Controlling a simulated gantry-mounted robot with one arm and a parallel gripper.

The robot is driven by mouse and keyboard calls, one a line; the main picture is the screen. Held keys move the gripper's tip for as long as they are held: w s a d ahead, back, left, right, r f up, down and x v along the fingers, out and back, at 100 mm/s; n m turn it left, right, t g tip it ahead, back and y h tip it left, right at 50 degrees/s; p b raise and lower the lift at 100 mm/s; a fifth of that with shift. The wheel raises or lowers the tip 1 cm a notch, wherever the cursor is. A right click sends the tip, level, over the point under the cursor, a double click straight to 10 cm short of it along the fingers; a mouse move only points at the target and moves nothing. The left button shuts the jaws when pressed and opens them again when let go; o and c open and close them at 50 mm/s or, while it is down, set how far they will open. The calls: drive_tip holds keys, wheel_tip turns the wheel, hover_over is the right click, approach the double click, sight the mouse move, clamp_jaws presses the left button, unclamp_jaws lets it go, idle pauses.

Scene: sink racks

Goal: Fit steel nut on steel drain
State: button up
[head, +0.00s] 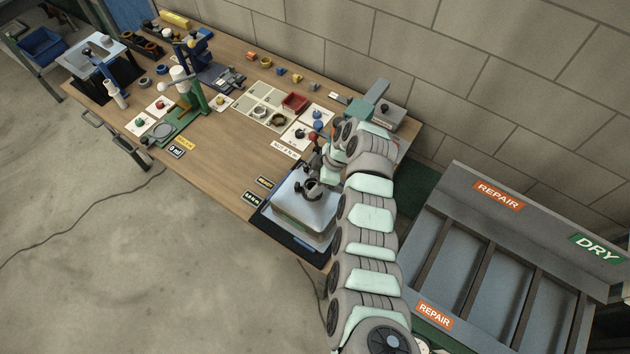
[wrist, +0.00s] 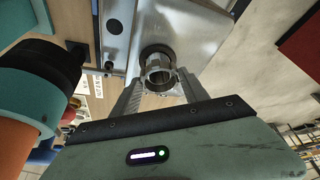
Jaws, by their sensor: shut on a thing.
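In the head view, the steel sink (head: 298,214) lies at the near right end of the bench, below my gripper (head: 318,178). A dark ring-shaped part (head: 311,190) shows at the sink's top, partly behind my gripper. In the wrist view, my gripper (wrist: 161,86) is shut on a round steel nut (wrist: 160,76), with a finger on either side. The steel drain (wrist: 155,54) is a dark-rimmed round part at the steel sink surface (wrist: 178,30), right by the nut. I cannot tell whether the nut touches the drain or sits around it.
A dark mat (head: 284,232) lies under the sink. Parts cards and a red tray (head: 294,102) lie further along the bench, with a green stand (head: 192,98) to the left. Grey bins (head: 500,270) stand at the right. The wooden bench middle (head: 215,150) is clear.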

drive_tip(key=shift+f+b, duration=1.15)
drive_tip(key=shift+f, duration=0.15)
drive_tip(key=o, duration=1.5)
drive_tip(key=b+v, duration=0.1)
drive_tip(key=v, duration=1)
drive_tip(key=shift+a, duration=0.1)
